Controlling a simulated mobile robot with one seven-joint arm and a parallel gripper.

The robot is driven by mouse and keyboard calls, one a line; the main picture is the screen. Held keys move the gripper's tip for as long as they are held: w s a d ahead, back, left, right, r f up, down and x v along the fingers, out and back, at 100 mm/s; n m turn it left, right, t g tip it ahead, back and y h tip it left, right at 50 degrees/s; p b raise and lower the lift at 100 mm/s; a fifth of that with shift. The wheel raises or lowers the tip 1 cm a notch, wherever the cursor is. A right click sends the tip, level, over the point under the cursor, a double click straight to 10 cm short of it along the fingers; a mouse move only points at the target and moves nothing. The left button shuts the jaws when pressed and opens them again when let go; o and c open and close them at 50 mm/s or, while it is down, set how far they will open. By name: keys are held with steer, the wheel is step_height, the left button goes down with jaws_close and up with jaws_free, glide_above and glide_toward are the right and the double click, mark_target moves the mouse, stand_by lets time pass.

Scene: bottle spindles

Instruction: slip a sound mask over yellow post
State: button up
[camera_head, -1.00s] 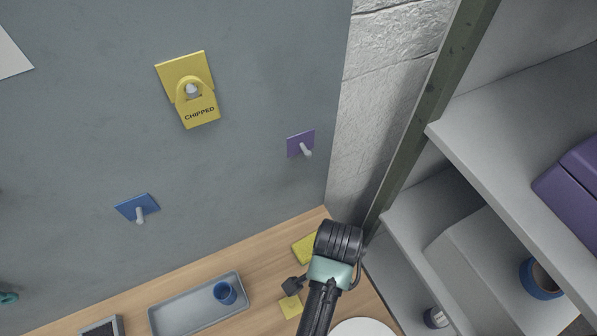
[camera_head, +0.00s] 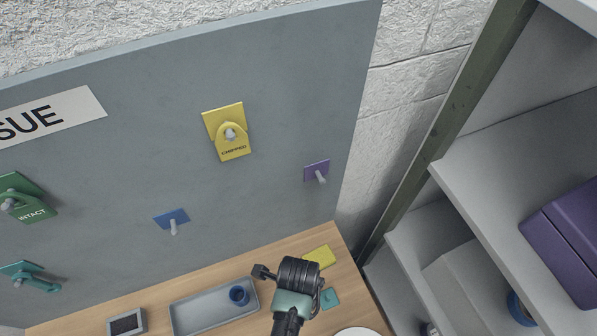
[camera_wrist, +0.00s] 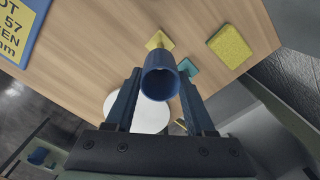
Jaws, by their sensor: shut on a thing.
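A yellow plate (camera_head: 222,118) with a pale post (camera_head: 230,134) is on the grey upright board in the head view. A yellow tag marked CHIPPED (camera_head: 234,153) hangs on that post. My gripper (camera_wrist: 160,76) is shut on a blue hollow tube-shaped thing (camera_wrist: 160,86), its round open end facing the wrist camera. I cannot tell whether this is the mask. In the head view my black wrist (camera_head: 298,272) is over the table, low and right of the yellow post and well apart from it. The held thing is hidden there.
The board also bears posts on purple (camera_head: 316,168), blue (camera_head: 170,217), teal (camera_head: 20,270) and green (camera_head: 22,190) plates; the green one holds an INTACT tag (camera_head: 34,214). A grey tray (camera_head: 190,314) holds a blue cup (camera_head: 239,296). Shelves (camera_head: 480,170) stand at right.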

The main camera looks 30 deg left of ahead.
steer(key=shift+f+b, duration=4.15)
steer(key=shift+f, duration=0.5)
steer(key=o, duration=1.4)
steer(key=shift+r, duration=0.15)
step_height(320, 180, up, 13)
steer(key=b, duration=0.1)
